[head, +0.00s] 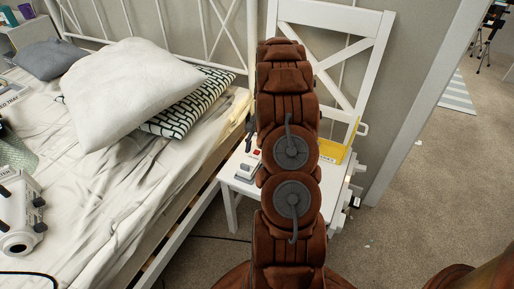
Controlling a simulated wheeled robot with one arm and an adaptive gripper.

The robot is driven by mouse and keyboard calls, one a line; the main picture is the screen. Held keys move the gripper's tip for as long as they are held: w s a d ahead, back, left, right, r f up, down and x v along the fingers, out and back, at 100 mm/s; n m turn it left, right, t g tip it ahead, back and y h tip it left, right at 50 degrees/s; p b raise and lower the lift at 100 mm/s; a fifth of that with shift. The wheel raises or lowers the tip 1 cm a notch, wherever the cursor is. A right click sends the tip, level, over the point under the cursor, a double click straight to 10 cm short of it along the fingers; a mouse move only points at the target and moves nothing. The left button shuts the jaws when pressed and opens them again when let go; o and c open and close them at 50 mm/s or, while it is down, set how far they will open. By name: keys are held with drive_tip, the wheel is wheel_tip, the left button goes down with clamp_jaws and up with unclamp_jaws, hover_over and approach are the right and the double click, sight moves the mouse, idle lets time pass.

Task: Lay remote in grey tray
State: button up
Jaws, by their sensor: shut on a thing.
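I cannot make out the remote for certain. A small grey and white object with a red spot (248,166) lies on the white chair seat, just left of my arm and partly hidden by it. I cannot tell what it is. A grey tray is not clearly seen; a label ending in "TRAY" (10,98) shows at the left edge, but its tray is cut off.
A yellow tray or bin (334,151) stands on the white chair (350,32), right of my arm. A bed with a white pillow (135,92), a patterned cushion (190,105) and a white device (20,225) fills the left. Carpet is open at the right.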

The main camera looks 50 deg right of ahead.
drive_tip(key=o, duration=1.3)
drive_tip(key=shift+v, duration=6)
